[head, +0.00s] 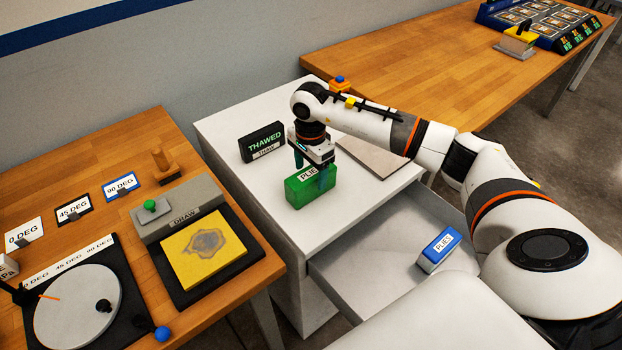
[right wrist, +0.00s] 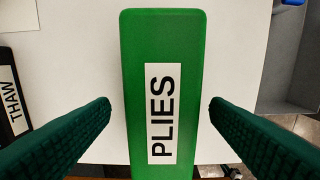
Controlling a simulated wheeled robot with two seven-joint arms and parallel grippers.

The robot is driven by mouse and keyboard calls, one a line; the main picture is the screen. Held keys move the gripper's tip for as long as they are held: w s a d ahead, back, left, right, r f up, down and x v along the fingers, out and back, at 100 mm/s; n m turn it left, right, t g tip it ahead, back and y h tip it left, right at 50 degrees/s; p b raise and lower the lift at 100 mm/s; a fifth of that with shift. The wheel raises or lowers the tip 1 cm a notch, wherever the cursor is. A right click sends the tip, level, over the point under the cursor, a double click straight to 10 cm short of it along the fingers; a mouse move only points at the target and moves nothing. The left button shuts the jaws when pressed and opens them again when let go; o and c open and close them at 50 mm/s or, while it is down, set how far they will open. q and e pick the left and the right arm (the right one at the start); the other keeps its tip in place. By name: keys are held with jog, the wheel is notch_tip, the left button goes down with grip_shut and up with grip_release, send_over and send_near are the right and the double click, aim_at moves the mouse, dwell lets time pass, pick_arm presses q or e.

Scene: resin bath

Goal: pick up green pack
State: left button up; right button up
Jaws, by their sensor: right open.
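The green pack (head: 309,189) stands on the white cabinet top, with a white label on it. In the right wrist view the green pack (right wrist: 160,40) lies between the two fingers and its label reads PLIES. My right gripper (head: 312,173) is over the pack with its fingers pointing down. In the right wrist view the right gripper (right wrist: 160,108) is open, one finger on each side of the pack, with a visible gap on both sides. The fingers partly cover the pack in the head view. My left gripper is not in view.
An open drawer (head: 385,245) below holds a blue pack (head: 438,249). A wooden bench at left carries a yellow sheet (head: 202,249) and a round dial (head: 77,306).

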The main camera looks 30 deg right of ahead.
aim_at(311, 172)
notch_tip(311, 172, down, 2)
jog(key=shift+s+f+p, duration=0.15)
jog(key=shift+p, duration=0.15)
jog(key=shift+f, duration=0.5)
jog(key=shift+c, duration=0.3)
jog(key=c, duration=0.9)
jog(key=shift+c, duration=1.4)
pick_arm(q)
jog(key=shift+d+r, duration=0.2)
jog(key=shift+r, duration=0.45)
pick_arm(e)
jog(key=shift+r, duration=0.2)
